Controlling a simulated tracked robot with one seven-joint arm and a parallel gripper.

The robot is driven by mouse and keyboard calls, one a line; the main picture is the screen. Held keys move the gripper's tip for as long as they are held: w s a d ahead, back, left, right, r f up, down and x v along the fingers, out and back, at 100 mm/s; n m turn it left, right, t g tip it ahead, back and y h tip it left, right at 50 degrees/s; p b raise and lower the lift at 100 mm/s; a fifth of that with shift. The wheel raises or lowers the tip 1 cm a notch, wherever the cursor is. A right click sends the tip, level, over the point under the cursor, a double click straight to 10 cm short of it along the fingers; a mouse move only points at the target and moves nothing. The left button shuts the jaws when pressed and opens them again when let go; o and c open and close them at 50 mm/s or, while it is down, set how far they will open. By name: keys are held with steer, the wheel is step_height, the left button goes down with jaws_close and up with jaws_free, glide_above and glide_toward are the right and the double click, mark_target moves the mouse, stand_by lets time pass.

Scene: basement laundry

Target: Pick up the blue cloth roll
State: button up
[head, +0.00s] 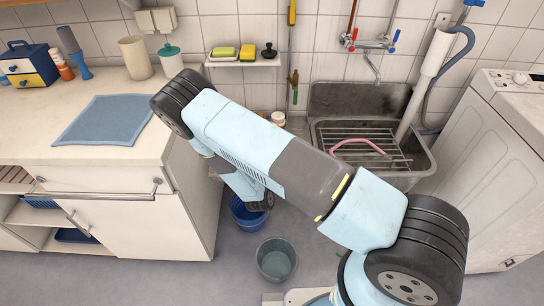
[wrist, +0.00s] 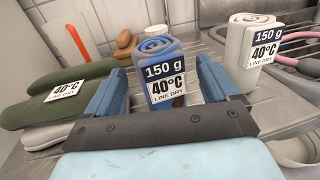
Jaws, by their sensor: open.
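The blue cloth roll (wrist: 158,48) stands upright in the wrist view, with its spiral end up and a label reading 150 g, 40°C, line dry. My gripper (wrist: 162,67) is open, with one blue finger on each side of the roll. A narrow gap shows between the roll and each finger, so it does not look gripped. The roll's lower part is hidden behind the gripper's dark front edge. In the head view my arm covers the gripper area, and I cannot make out the blue roll.
A white cloth roll (wrist: 247,42) with a similar label stands to the right in the wrist view. Folded green cloths (wrist: 75,85) lie close on the left. Brown rounded pieces (wrist: 125,43) sit behind. The head view shows a sink (head: 400,180) and a bucket (head: 276,262).

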steer(key=shift+x, duration=2)
steer(key=c, duration=1.1)
steer(key=shift+c, duration=0.2)
steer(key=shift+r, duration=0.15)
